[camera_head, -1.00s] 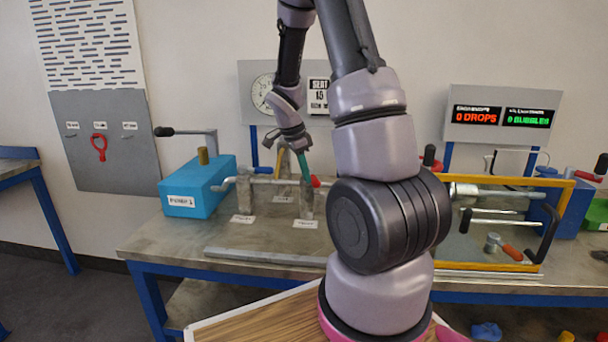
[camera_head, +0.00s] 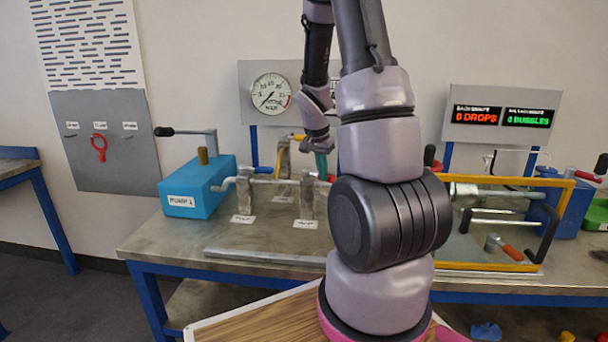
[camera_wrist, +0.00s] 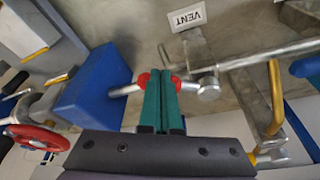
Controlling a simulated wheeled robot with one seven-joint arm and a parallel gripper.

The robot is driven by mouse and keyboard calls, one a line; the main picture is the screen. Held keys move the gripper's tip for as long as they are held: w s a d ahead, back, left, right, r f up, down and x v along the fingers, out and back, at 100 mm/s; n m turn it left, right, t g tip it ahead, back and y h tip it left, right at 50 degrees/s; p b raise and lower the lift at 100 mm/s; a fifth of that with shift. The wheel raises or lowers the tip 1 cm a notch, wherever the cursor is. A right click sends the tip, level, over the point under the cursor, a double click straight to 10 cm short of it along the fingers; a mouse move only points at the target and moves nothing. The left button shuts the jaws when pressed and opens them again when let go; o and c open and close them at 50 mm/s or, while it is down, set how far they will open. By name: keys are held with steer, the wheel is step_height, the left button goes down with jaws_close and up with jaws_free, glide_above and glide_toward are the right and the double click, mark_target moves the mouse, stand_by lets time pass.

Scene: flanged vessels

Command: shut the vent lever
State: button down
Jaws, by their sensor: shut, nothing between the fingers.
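The vent valve stands on the bench behind a white card, the vent label (camera_head: 305,224), which the wrist view shows upside down (camera_wrist: 187,17). The vent lever's red grip (camera_head: 331,178) lies at the right of the valve post (camera_head: 307,196). In the wrist view, red (camera_wrist: 176,83) shows on both sides of my fingers, and its middle is hidden behind them. My gripper (camera_head: 321,165) has teal fingers, shut with nothing between them; they also show in the wrist view (camera_wrist: 161,102). I cannot tell whether they touch the grip.
A yellow handle (camera_wrist: 273,100) stands right of my fingers in the wrist view, and a blue block (camera_wrist: 95,87) is at left. A metal pipe (camera_wrist: 268,55) runs beside the valve. The blue pump box (camera_head: 198,188) stands on the bench's left.

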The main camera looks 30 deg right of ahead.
steer(key=d+n, duration=0.1)
steer(key=n, duration=0.1)
steer(key=d+n, duration=0.1)
steer(key=shift+w+d+n+t+y, duration=0.4)
steer(key=shift+w+d, duration=0.25)
steer(key=shift+d, duration=0.15)
stand_by(0.3)
